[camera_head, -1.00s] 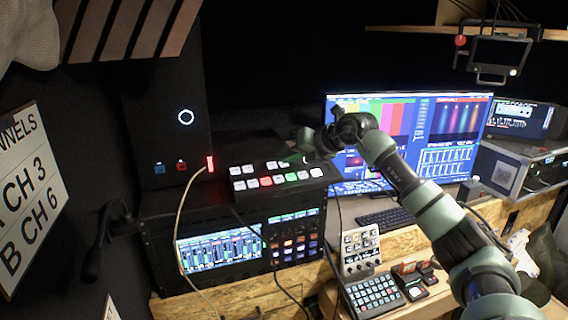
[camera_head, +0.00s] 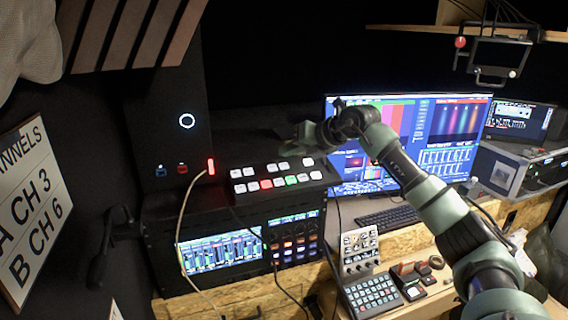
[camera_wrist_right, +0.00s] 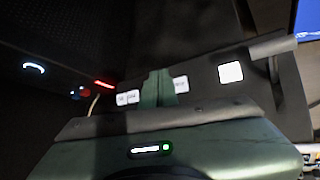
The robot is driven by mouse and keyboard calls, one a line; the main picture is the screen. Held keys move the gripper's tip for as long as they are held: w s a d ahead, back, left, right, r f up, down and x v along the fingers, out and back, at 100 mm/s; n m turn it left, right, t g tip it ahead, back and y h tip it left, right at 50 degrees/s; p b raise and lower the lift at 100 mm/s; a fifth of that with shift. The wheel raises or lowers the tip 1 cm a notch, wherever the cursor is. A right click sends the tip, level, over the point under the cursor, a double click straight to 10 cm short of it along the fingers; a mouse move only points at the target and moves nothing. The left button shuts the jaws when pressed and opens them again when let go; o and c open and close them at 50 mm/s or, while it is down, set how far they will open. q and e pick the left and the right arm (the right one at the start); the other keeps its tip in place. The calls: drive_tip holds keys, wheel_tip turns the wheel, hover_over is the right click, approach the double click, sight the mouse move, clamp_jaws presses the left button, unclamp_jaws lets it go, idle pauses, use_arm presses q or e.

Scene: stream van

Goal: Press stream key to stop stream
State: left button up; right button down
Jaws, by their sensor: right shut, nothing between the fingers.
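A switcher panel (camera_head: 284,187) with two rows of lit keys, mostly white with red and green ones in the front row, sits on the rack left of the monitor. I cannot tell by label which is the stream key. My right gripper (camera_head: 286,134) is shut and empty, raised above the panel's back right part, apart from it in the head view. In the right wrist view its closed fingertips (camera_wrist_right: 158,73) stand in front of white keys (camera_wrist_right: 231,72), hiding part of the row. My left gripper is not in view.
A black tower (camera_head: 165,120) with a lit ring, blue and red buttons and a red light stands left of the panel. The monitor (camera_head: 455,125) is behind my right arm. A control box (camera_head: 360,250) and keypad (camera_head: 371,296) lie below. A cable hangs over the rack.

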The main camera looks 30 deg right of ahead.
drive_tip(key=r+p, duration=0.1)
drive_tip(key=r, duration=0.1)
drive_tip(key=s+r+p, duration=0.1)
drive_tip(key=shift+a+r, duration=0.1)
drive_tip(key=shift+r, duration=0.25)
idle(0.5)
